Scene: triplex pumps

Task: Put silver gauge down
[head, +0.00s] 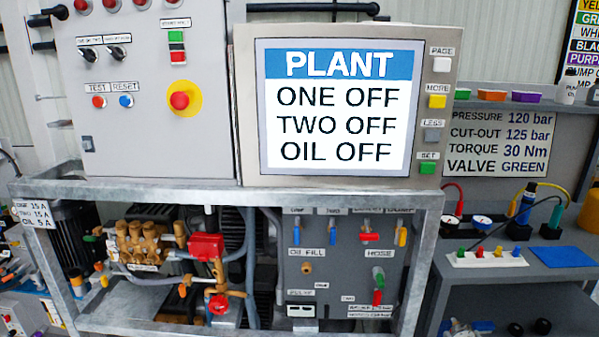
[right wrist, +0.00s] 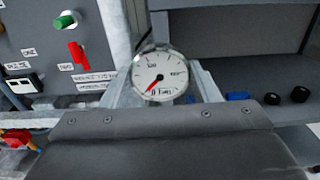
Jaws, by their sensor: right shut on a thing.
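The silver gauge (right wrist: 160,73) has a round white dial, a silver rim and a red needle pointing to the lower left. My right gripper (right wrist: 163,92) is shut on it in the right wrist view, with a pale finger on either side. The dial faces the wrist camera. The gauge's underside and stem are hidden behind the dial and my gripper's dark body. In the head view I cannot make out the gauge clearly. My left gripper does not show in either view.
A grey shelf unit (head: 490,272) stands at the right, with a blue mat (head: 562,257) and a white strip of coloured plugs (head: 487,258) on top. Its lower shelf holds black round things (right wrist: 272,98) and a blue piece (right wrist: 237,96). The pump frame (head: 425,262) stands left of it.

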